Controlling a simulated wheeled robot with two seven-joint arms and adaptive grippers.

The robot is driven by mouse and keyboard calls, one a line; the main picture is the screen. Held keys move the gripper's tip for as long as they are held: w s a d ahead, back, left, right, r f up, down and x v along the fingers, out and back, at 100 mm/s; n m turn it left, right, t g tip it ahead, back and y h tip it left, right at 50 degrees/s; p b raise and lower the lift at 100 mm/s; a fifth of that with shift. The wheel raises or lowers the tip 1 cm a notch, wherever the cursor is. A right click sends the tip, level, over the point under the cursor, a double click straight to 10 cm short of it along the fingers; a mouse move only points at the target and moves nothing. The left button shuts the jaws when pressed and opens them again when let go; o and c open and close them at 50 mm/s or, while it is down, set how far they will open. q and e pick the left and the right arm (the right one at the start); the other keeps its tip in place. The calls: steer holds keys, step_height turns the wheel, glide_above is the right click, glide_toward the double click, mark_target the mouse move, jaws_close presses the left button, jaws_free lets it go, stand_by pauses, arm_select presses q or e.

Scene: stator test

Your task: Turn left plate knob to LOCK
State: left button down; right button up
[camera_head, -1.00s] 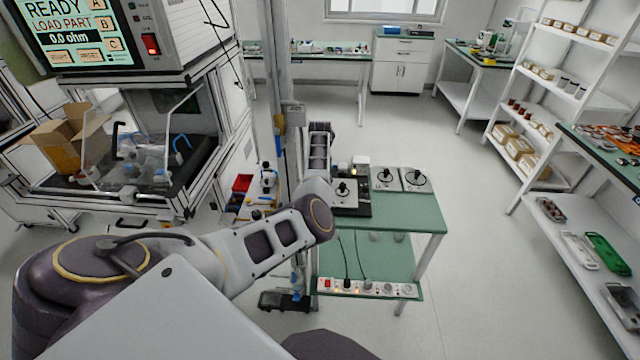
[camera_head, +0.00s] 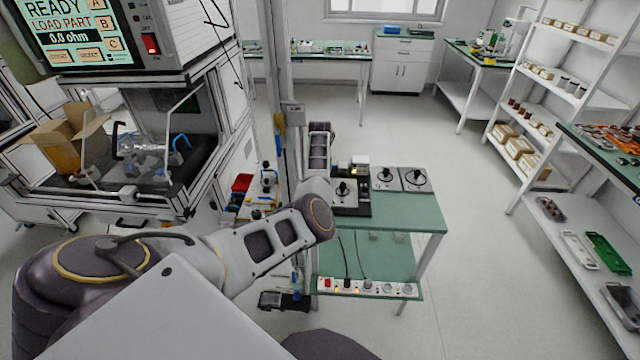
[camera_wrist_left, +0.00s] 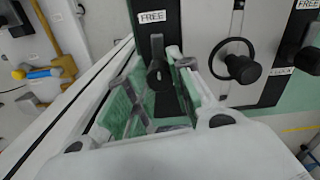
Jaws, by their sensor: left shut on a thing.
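A black and white plate (camera_head: 365,207) with a dark knob (camera_head: 343,189) in its middle lies on the green table (camera_head: 410,215). In the left wrist view the plate (camera_wrist_left: 262,28) is close up. My left gripper (camera_wrist_left: 158,88) has its green-padded fingers on either side of the black left plate knob (camera_wrist_left: 157,48) and is shut on it. A FREE label (camera_wrist_left: 152,16) sits just above this knob. The fingers hide part of it, and I see no LOCK label beside it. A LOCK label (camera_wrist_left: 281,70) sits by the right knob (camera_wrist_left: 297,52). In the head view my arm hides the left gripper.
Two more plates with knobs (camera_head: 386,178) (camera_head: 416,179) stand to the right on the table. A power strip (camera_head: 367,288) with cables is on the lower shelf. A post (camera_head: 272,60) rises left of the table.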

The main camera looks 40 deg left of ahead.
arm_select(q)
steer(key=shift+m, duration=0.3)
steer(key=m, duration=0.4)
steer(key=m+p, duration=0.1)
steer(key=m, duration=0.3)
steer(key=m+p, duration=0.1)
steer(key=m, duration=0.3)
steer(key=shift+m, duration=0.3)
steer(key=m+p, duration=0.1)
steer(key=m, duration=0.1)
steer(key=shift+m, duration=0.3)
steer(key=shift+m+p, duration=0.4)
steer(key=shift+m, duration=0.5)
arm_select(e)
steer(key=shift+d+r, duration=0.15)
steer(key=shift+r, duration=0.8)
steer(key=shift+d+r, duration=0.1)
steer(key=shift+r, duration=0.85)
